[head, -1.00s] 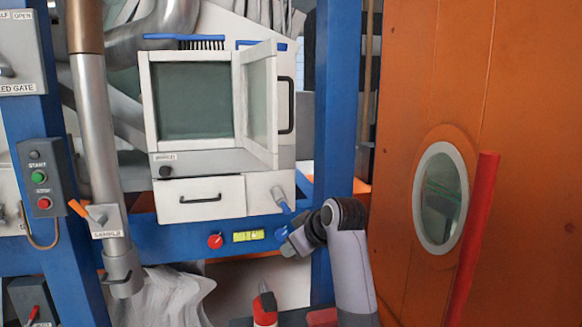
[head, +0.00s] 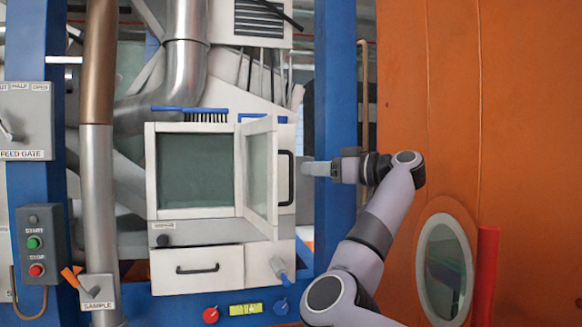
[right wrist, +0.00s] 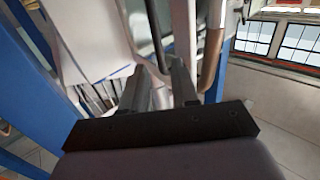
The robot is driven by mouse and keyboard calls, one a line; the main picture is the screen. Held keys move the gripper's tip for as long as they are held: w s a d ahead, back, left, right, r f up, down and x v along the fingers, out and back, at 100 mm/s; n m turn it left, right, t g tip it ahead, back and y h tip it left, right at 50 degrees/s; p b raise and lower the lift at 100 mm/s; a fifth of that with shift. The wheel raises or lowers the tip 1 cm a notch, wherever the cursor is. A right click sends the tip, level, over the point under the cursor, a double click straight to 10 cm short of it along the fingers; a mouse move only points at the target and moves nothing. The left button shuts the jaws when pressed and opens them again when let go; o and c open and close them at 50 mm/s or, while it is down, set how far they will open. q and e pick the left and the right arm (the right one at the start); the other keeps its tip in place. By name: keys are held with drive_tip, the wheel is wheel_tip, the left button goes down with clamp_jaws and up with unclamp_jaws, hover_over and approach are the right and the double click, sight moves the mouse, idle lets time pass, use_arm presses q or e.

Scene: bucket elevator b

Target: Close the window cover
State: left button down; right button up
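The window cover (head: 259,175) is a white-framed glass panel. It stands open, swung out from the right side of the white window frame (head: 152,170). A black bar handle (head: 287,178) shows beside its outer edge. My right gripper (head: 306,168) is just right of the handle at about its height, pointing left. Whether it touches the handle cannot be told. In the right wrist view its two dark fingers (right wrist: 160,92) are apart with a gap between them, with nothing clearly held. My left gripper is not in view.
A blue post (head: 334,100) stands behind my right wrist. An orange wall (head: 440,90) with an oval window (head: 444,268) is at the right. Brushes (head: 190,114) lie above the window. A white drawer (head: 197,268) and knobs (head: 211,315) are below.

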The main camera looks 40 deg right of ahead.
drive_tip(key=p, duration=0.3)
hover_over(291, 197)
drive_tip(key=shift+w+d+r, duration=0.15)
drive_tip(key=shift+w+r, duration=0.05)
drive_tip(key=shift+c, duration=0.3)
clamp_jaws()
